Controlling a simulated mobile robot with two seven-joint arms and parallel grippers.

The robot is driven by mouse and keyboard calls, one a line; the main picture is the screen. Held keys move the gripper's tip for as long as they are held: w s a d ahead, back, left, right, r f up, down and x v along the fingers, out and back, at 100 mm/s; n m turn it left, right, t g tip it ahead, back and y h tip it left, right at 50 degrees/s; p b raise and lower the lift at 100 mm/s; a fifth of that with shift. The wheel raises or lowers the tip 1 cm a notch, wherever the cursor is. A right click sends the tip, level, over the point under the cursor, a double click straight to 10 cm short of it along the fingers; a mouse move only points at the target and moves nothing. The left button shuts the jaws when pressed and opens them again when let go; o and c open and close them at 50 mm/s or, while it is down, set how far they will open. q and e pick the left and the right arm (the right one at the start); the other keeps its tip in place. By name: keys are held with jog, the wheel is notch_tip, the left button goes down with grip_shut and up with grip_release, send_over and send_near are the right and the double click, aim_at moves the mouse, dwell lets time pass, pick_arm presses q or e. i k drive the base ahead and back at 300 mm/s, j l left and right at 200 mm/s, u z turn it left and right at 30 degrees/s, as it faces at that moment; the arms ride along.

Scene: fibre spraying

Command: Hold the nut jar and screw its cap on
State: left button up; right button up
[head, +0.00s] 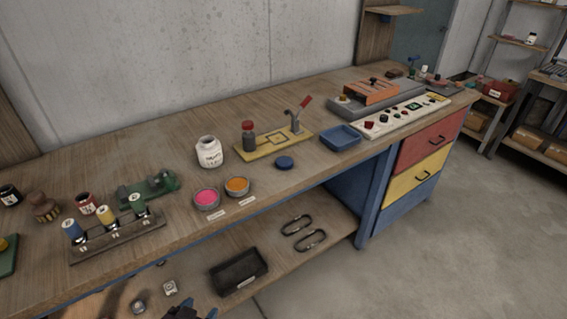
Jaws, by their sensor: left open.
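The nut jar (209,154) is a white jar with dark lettering. It stands upright on the workbench, left of the middle, with its mouth uncovered. A round blue cap (284,162) lies flat on the bench to the right of the jar, apart from it. My left gripper (186,313) shows only in part at the bottom edge, dark, low in front of the bench and well away from the jar and cap. It is open, and I see nothing held in it. My right gripper is not in view.
Two bowls, pink (207,198) and orange (237,187), sit in front of the jar. A yellow fixture board (262,149) with a clamp stands behind the cap, a blue tray (340,137) to its right. A spool rack (118,238) is at left. A black bin (238,271) sits on the lower shelf.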

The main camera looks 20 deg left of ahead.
aim_at(208, 149)
jog(key=u, duration=0.6)
jog(key=i+l+u, duration=0.2)
jog(key=l+u, duration=0.2)
jog(key=i+l+u, duration=0.2)
jog(key=l+u, duration=0.15)
jog(key=i+l+u, duration=0.15)
jog(key=l, duration=0.25)
jog(key=l+u, duration=0.15)
jog(key=l, duration=0.25)
jog(key=i+l, duration=0.1)
jog(key=l, duration=0.4)
jog(key=i+l, duration=0.15)
jog(key=l, duration=0.4)
jog(key=i+l, duration=0.1)
jog(key=l, duration=0.4)
jog(key=u, duration=0.05)
